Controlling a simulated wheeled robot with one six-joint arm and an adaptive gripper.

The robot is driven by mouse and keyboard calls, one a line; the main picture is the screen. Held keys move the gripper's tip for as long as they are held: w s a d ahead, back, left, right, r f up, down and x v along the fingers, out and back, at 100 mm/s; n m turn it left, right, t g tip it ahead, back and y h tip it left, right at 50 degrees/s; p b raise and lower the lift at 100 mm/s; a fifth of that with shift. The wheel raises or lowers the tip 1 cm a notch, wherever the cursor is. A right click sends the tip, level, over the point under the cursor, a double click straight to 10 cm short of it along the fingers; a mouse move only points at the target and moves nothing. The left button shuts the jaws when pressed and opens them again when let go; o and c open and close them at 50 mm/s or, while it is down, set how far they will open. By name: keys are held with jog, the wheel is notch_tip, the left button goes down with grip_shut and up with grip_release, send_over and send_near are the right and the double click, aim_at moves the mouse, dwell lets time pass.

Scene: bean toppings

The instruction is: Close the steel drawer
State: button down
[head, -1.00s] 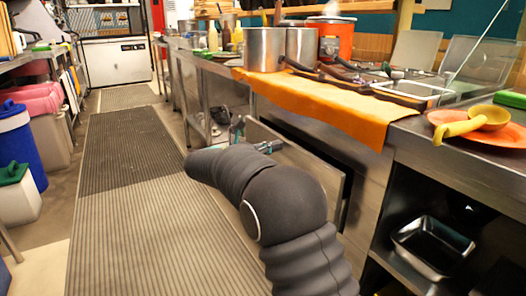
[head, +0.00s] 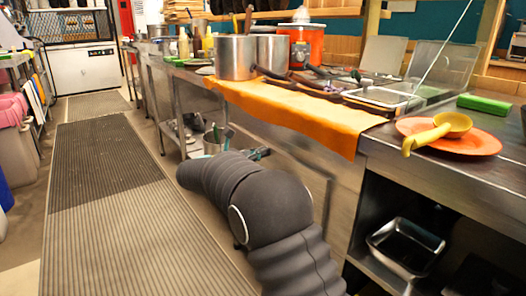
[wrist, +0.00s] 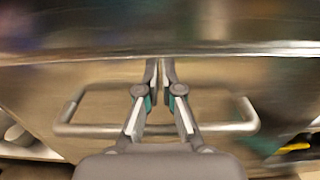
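The steel drawer (head: 296,180) is in the counter's lower front, under the orange cloth, and my arm hides part of it. In the head view its front looks close to the counter face; I cannot tell whether a gap is left. In the wrist view the drawer front (wrist: 215,80) fills the middle, with its bar handle (wrist: 92,130) running across. My gripper (wrist: 160,66) is at the middle of the handle, its fingertips nearly together and close to the drawer front. I see nothing held between them. In the head view my gripper (head: 258,154) shows only partly behind my arm.
An orange cloth (head: 290,110) hangs over the counter edge, with steel pots (head: 236,58) on it. A plate (head: 478,141) with a yellow ladle (head: 428,138) sits at right. A steel pan (head: 405,247) is on the open shelf below. The floor mat (head: 120,190) at left is clear.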

jog(key=shift+w+d+r, duration=0.1)
jog(key=shift+d, duration=0.15)
